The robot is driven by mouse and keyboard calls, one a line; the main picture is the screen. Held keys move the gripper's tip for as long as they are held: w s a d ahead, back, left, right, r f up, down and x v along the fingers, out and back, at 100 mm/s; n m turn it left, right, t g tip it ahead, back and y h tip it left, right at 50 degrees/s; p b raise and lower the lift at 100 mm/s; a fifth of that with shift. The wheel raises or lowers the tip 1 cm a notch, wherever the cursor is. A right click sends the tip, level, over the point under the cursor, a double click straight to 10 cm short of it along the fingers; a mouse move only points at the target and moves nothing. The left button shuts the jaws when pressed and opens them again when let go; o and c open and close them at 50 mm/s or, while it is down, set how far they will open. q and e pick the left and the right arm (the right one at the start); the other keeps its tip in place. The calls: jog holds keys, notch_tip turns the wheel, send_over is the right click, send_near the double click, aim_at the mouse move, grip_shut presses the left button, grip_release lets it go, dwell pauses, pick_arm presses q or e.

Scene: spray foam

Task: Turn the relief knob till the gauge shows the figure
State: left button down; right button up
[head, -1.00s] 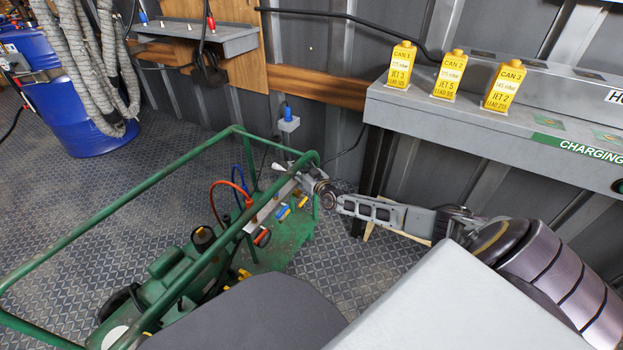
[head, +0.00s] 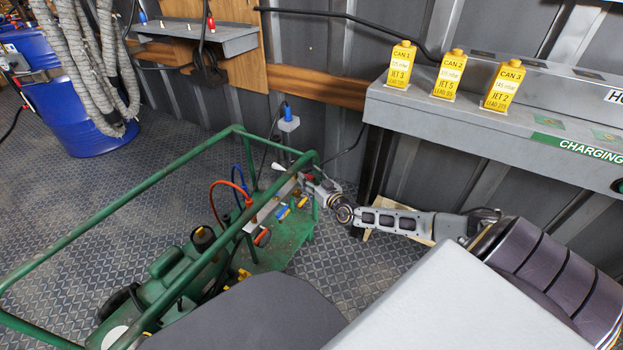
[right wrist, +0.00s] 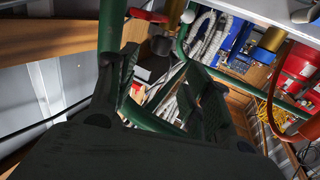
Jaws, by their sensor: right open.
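The green-framed foam machine (head: 165,262) stands on the floor, with a light manifold bar (head: 270,212) carrying red, blue and orange fittings. A small red part (head: 308,177) shows beside my right gripper (head: 314,186) at the frame's far right corner; I cannot tell whether it is the relief knob. In the right wrist view, my right gripper (right wrist: 160,90) is open, its dark fingers apart with a green tube running between and behind them. Red parts (right wrist: 148,15) show beyond the fingertips. I cannot make out a gauge face or its reading. My left gripper is out of view.
Three yellow cans, CAN 1 (head: 401,65), CAN 2 (head: 449,75) and CAN 3 (head: 503,86), stand on the grey charging shelf (head: 400,103). A blue drum (head: 75,115) with grey hoses stands at the left. The green top rails (head: 120,190) border the machine.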

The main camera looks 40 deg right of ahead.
jog(key=shift+s, duration=0.4)
jog(key=shift+f, duration=0.1)
